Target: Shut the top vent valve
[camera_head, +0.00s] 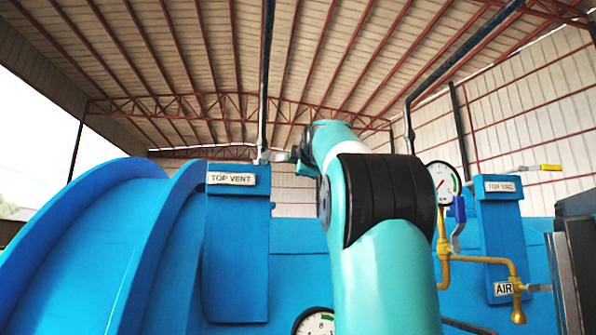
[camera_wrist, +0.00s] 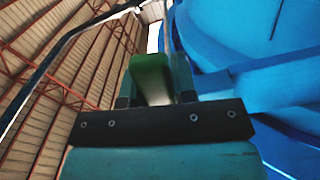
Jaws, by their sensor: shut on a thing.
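The top vent valve (camera_head: 268,157) sits at the foot of a dark vertical pipe, above the blue post with the TOP VENT label (camera_head: 231,178). My gripper (camera_head: 292,155) is at the right side of this valve, mostly hidden by my arm in the head view. In the wrist view, a green handle (camera_wrist: 150,78) stands between the fingers of my gripper, which is shut on it. The handle's far end and the valve body are hard to make out there.
The large blue autoclave vessel (camera_head: 105,240) fills the lower left. At right are a pressure gauge (camera_head: 444,183), brass pipes (camera_head: 443,245), and the TOP VAC post (camera_head: 501,215) with a yellow-ended lever (camera_head: 550,167). Another dark pipe (camera_head: 409,120) rises behind my arm.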

